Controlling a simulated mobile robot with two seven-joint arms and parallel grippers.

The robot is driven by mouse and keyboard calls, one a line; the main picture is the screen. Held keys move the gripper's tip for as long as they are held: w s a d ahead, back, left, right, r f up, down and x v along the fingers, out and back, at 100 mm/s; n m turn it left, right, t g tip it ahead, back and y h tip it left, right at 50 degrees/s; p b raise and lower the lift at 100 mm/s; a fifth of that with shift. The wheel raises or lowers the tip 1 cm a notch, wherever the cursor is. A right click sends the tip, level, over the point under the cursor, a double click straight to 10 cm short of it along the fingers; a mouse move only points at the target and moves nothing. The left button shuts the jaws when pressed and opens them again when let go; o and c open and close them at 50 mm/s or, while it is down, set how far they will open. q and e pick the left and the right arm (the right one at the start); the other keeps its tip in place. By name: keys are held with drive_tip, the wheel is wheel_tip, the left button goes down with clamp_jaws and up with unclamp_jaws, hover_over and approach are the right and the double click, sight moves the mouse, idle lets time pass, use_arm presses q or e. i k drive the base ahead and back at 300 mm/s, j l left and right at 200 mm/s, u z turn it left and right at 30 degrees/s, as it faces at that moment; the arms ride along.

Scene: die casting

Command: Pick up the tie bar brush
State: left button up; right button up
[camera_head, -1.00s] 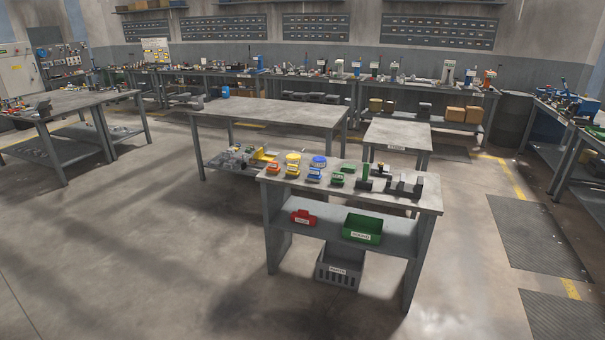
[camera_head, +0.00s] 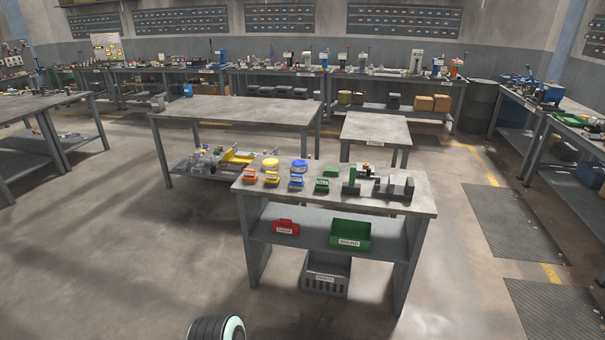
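I cannot make out a tie bar brush for certain at this size. The nearest grey workbench (camera_head: 335,194) holds small coloured items: an orange one (camera_head: 249,176), a yellow one (camera_head: 271,179), a blue one (camera_head: 296,182) and green ones (camera_head: 322,186). A yellow round item (camera_head: 270,164) and a blue round item (camera_head: 299,166) stand behind them. A dark green and grey fixture (camera_head: 353,184) stands toward the bench's right end. Neither of my grippers shows. A ribbed dark cylinder with a pale rim, apparently part of my arm, shows at the bottom edge.
The bench's lower shelf carries a red bin (camera_head: 285,227) and a green bin (camera_head: 350,234). A grey crate (camera_head: 326,274) stands below. A larger empty table (camera_head: 235,110) and a small table (camera_head: 375,129) stand behind. Open floor (camera_head: 130,270) lies left and in front.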

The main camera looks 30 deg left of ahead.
sight(271, 179)
drive_tip(key=i+j+z, duration=0.15)
drive_tip(key=j, duration=0.2)
drive_tip(key=i+j+z, duration=0.15)
drive_tip(key=j, duration=0.15)
drive_tip(key=i+j+z, duration=0.15)
drive_tip(key=j, duration=0.25)
drive_tip(key=i+j, duration=0.15)
drive_tip(key=j, duration=0.25)
drive_tip(key=i+j, duration=0.15)
drive_tip(key=j, duration=0.3)
drive_tip(key=i+j+z, duration=0.1)
drive_tip(key=j, duration=0.3)
drive_tip(key=i+j, duration=0.15)
drive_tip(key=j, duration=0.3)
drive_tip(key=i+j+z, duration=0.1)
drive_tip(key=j, duration=0.35)
